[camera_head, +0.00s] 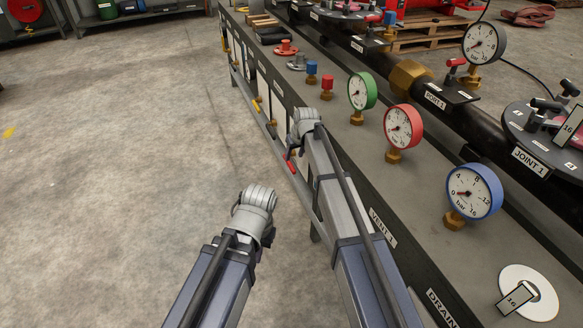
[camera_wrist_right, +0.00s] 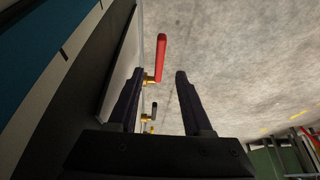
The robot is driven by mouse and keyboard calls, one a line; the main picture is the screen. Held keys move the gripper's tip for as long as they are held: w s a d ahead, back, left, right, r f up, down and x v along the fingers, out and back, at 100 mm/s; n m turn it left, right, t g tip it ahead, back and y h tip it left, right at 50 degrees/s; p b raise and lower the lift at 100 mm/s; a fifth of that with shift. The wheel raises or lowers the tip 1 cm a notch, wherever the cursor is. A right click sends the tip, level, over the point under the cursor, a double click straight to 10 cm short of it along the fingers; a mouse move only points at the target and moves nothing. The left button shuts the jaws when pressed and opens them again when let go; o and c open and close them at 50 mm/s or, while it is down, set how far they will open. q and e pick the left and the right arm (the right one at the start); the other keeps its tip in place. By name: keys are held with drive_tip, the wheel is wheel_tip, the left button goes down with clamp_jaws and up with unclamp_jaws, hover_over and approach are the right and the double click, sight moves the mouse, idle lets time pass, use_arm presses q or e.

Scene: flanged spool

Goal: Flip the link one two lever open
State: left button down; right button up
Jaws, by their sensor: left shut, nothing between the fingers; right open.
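A red-handled lever with a brass fitting (camera_wrist_right: 160,58) is on the side of the long bench in the right wrist view; it also shows in the head view (camera_head: 289,163) beside my right wrist. No link label is readable on it. In the wrist view my right gripper (camera_wrist_right: 157,85) is open, its dark fingers either side of the lever's line, with nothing held. Whether the lever is between the fingertips or beyond them I cannot tell. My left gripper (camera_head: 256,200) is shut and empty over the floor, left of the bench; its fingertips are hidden.
A dark-handled lever (camera_wrist_right: 154,110) is near the red one. The bench (camera_head: 375,225) carries green, red and blue gauges, knobs and a black pipe. Several yellow levers (camera_head: 257,106) are farther along its side. The floor (camera_head: 120,180) to the left is clear.

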sight(291, 165)
drive_tip(key=shift+f, duration=0.15)
drive_tip(key=b+x, duration=0.7)
drive_tip(key=shift+w+f, duration=0.15)
drive_tip(key=shift+f, duration=0.15)
drive_tip(key=shift+c, duration=0.2)
clamp_jaws()
idle(1.0)
